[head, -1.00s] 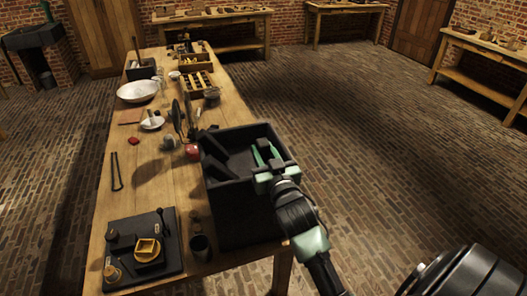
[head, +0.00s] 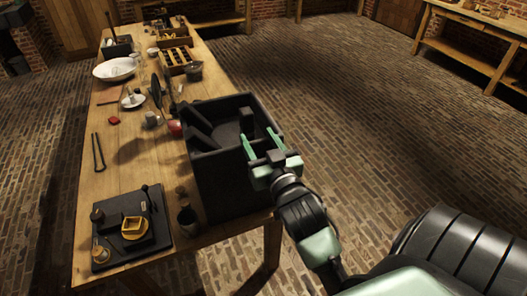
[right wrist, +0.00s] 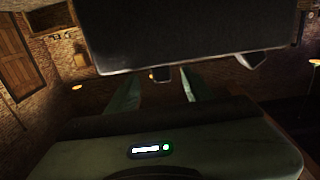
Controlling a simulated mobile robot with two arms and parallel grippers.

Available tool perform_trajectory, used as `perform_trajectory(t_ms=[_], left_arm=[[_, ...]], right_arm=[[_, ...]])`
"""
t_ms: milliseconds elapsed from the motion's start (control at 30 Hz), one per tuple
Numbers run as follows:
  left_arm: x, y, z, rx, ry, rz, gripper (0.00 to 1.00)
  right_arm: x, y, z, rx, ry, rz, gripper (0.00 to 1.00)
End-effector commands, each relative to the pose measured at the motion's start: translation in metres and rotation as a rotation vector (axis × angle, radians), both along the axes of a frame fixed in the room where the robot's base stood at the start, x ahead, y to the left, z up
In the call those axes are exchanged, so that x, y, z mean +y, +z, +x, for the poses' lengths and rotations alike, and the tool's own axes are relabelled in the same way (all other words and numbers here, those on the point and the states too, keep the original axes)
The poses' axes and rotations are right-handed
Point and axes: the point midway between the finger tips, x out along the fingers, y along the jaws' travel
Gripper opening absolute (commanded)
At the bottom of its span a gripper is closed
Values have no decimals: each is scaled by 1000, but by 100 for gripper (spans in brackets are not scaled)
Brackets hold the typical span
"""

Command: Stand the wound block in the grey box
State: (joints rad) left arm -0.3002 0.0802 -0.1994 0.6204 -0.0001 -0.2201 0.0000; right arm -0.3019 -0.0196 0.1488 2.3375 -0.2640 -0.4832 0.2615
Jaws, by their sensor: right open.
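The grey box (head: 232,186) is a deep, open, very dark box at the right edge of the table. Inside it, a dark block (head: 246,119) stands upright near the right side, just beyond my fingertips. Another dark piece (head: 199,123) leans at the left wall. I cannot make out windings on either. My right gripper (head: 260,141) is open and empty at the box's right rim, its green fingers pointing toward the inside. In the right wrist view, a dark mass (right wrist: 185,38) fills the top beyond my open fingers (right wrist: 157,88). My left gripper is not in view.
A dark tray with a yellow square piece (head: 134,228) lies at the table's near end, beside a dark cup (head: 188,221). Bare floor lies to the right.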

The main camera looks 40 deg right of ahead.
Motion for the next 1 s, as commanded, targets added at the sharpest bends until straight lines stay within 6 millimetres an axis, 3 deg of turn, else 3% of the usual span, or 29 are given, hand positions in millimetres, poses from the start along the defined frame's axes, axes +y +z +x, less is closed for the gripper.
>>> perform_trajectory(t_ms=[100,300,867,1000], left_arm=[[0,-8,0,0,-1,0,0],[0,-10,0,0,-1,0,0],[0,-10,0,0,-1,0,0],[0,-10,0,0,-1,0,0]], right_arm=[[6,-3,-20,2,0,1,51],[9,0,-34,0,0,-1,51],[10,0,-34,2,0,0,51],[15,-19,-36,80,12,13,51]])
